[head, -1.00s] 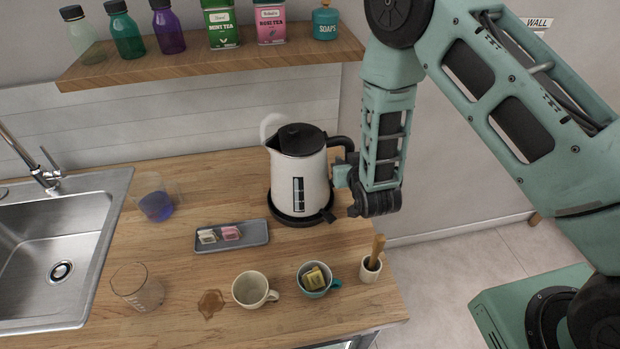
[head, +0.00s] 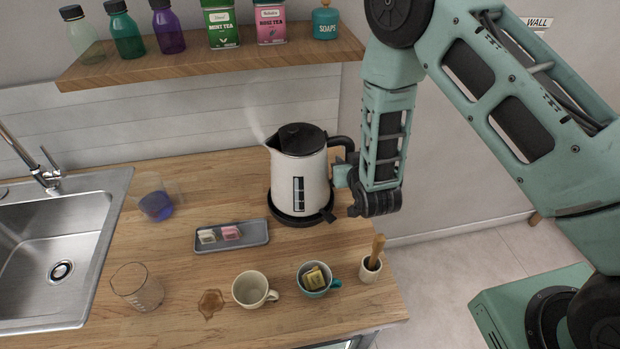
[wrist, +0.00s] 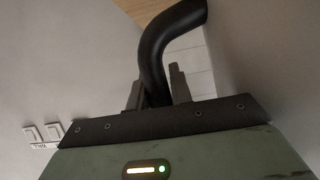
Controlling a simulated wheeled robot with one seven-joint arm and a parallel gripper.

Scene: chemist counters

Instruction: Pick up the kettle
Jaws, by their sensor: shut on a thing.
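The kettle (head: 299,180) is white with a black lid and a black handle on its right side. It stands upright on its round black base (head: 300,218) at the back right of the wooden counter, with faint steam at its spout. My gripper (head: 343,176) is at the kettle's right side, on the handle. In the wrist view the black handle (wrist: 152,50) passes down between the two fingers of my gripper (wrist: 157,88), which are shut on it. The lower part of the handle is hidden behind the gripper body.
A grey tray (head: 240,246) with two small packets lies left of the kettle. A cream mug (head: 250,289), a teal cup (head: 316,281) and a small pot with a wooden handle (head: 370,268) stand in front. The shelf (head: 150,71) with bottles and tins hangs above. A sink (head: 50,250) is left.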

